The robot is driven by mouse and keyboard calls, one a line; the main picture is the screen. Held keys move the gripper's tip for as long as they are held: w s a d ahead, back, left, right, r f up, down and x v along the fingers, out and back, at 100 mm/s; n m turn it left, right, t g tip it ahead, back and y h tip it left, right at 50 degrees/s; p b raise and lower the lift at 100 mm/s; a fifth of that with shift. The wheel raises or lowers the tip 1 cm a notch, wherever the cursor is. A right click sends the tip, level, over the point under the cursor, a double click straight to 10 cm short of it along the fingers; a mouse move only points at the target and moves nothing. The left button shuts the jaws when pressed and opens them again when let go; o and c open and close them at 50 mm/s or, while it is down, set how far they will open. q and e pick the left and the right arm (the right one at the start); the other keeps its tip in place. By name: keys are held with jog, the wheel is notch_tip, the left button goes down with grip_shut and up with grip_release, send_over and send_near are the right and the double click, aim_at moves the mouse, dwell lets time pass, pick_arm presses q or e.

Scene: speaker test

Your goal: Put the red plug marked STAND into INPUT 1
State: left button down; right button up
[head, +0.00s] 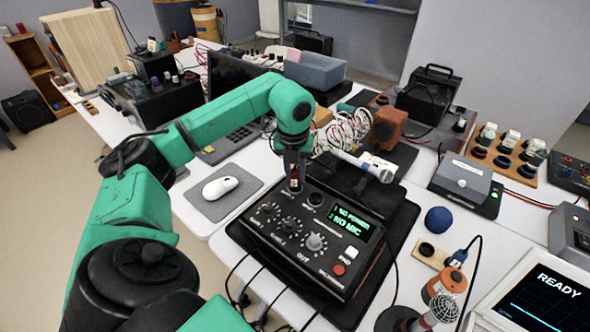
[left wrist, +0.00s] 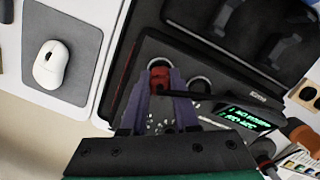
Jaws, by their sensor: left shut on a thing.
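The black mixer box (head: 345,262) stands on a dark mat, with knobs, a red button and a green display (head: 353,220) reading "1 NO POWER, 2 NO MIC". My left gripper (head: 294,181) points down at its back left corner. In the left wrist view the purple fingers (left wrist: 170,100) are shut on a red plug (left wrist: 160,77). The plug is over the left of two ringed sockets (left wrist: 157,63); the right socket (left wrist: 201,86) is empty. I cannot tell whether the plug is inside the socket. Its STAND marking and the INPUT 1 label are not readable. My right gripper is out of view.
An open black case (left wrist: 245,25) lies behind the mixer. A white mouse (head: 220,188) on a grey pad is to its left. Cables hang at the front edge.

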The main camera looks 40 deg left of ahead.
aim_at(295, 173)
pick_arm(q)
jog(key=c, duration=0.6)
grip_release()
jog(key=r, duration=0.5)
jog(key=s+r, duration=0.1)
jog(key=r, duration=0.2)
jog(key=shift+d+r, duration=0.15)
jog(key=shift+d, duration=0.2)
jog(key=r+p, duration=0.1)
jog(key=r, duration=0.3)
jog(key=s+r+p, duration=0.1)
jog(key=r, duration=0.1)
jog(key=shift+d+p, duration=0.2)
jog(key=shift+p, duration=0.1)
jog(key=shift+r, duration=0.1)
